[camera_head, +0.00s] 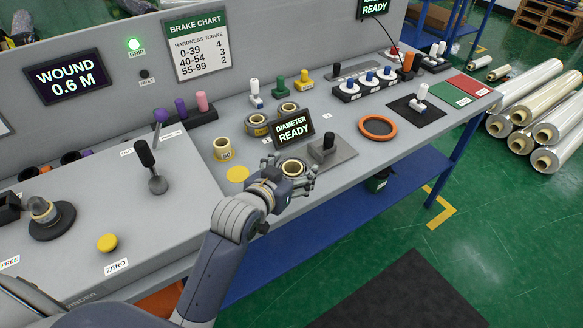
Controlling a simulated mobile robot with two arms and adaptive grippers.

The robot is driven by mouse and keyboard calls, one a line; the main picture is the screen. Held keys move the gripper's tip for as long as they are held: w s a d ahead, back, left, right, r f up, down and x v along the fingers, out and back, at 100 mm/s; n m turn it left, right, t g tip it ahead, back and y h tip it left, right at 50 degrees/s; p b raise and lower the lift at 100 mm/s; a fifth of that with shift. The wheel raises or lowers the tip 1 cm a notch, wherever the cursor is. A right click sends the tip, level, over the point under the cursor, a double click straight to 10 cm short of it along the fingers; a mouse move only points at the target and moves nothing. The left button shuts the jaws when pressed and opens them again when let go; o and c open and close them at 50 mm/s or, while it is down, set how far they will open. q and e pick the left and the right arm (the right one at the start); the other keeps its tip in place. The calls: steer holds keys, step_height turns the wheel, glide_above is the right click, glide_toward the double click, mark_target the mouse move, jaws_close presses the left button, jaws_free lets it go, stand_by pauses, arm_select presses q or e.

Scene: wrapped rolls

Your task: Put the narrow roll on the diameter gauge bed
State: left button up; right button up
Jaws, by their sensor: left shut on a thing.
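My left gripper (294,180) is shut on a small roll (292,166) with a tan core, which appears to be the narrow roll. Its fingers hide most of the roll's side. It is over the front part of the bench, just in front of the "DIAMETER READY" display (294,129). A grey plate with a black upright block (327,146), likely the diameter gauge bed, is just to the right of the gripper. I cannot tell whether the roll touches anything below it. My right gripper is not in view.
Other rolls stand behind: one by a yellow disc (223,149), others (257,125) near the display. An orange ring (377,127) lies to the right. A black lever (151,163) and yellow button (107,242) are at left. Wrapped rolls (545,115) lie on the floor.

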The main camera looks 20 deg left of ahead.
arm_select(q)
steer(key=w+a+r+h+b, duration=0.1)
steer(key=w+a+r+b, duration=0.15)
steer(key=w, duration=1.15)
steer(key=shift+m, duration=0.4)
step_height(320, 180, down, 5)
steer(key=shift+d+f+p, duration=0.1)
steer(key=shift+f+p, duration=0.1)
steer(key=shift+p, duration=0.2)
step_height(320, 180, down, 3)
steer(key=shift+f, duration=0.5)
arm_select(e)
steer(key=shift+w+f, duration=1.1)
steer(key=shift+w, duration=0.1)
arm_select(q)
steer(key=shift+f, duration=0.1)
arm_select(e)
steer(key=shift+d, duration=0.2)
